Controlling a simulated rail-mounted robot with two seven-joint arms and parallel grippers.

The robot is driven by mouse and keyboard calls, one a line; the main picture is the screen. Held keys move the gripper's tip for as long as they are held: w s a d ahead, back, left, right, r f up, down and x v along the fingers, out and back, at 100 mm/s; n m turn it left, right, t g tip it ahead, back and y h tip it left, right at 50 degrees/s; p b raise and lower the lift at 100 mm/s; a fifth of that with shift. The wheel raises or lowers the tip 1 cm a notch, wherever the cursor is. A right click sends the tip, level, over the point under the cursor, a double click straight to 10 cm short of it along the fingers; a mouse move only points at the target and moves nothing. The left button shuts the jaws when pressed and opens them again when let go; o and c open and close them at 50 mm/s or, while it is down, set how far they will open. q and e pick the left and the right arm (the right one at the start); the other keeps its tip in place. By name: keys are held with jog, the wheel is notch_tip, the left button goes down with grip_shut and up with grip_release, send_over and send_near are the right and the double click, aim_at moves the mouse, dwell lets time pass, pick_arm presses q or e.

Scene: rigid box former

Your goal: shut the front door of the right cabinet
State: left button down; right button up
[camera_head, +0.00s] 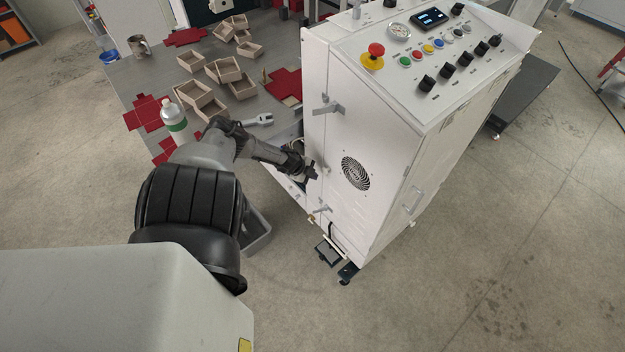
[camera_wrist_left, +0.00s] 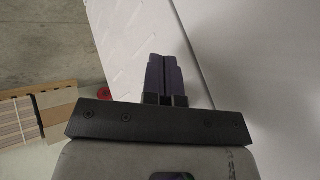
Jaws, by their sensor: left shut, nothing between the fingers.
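The white right cabinet (camera_head: 385,130) stands at the centre right, with a sloped control panel on top. A vertical seam runs close to these handles; I cannot tell how far the door stands open. My left gripper (camera_head: 311,173) is at the left edge of this face, between the two handles. In the wrist view its dark fingers (camera_wrist_left: 167,75) are together and empty, in front of white panels; contact is unclear. My right gripper is out of view.
A grey table (camera_head: 225,110) with several small wooden boxes (camera_head: 228,70), red flat pieces (camera_head: 146,113) and a green-white bottle (camera_head: 174,120) lies behind my left arm. A red emergency button (camera_head: 375,50) tops the cabinet.

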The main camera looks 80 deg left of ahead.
pick_arm(q)
jog(key=shift+r, duration=0.1)
dwell(0.3)
jog(key=p+v, duration=0.3)
jog(key=v, duration=0.4)
jog(key=shift+p, duration=0.4)
jog(key=shift+s+r, duration=0.1)
jog(key=shift+s, duration=0.05)
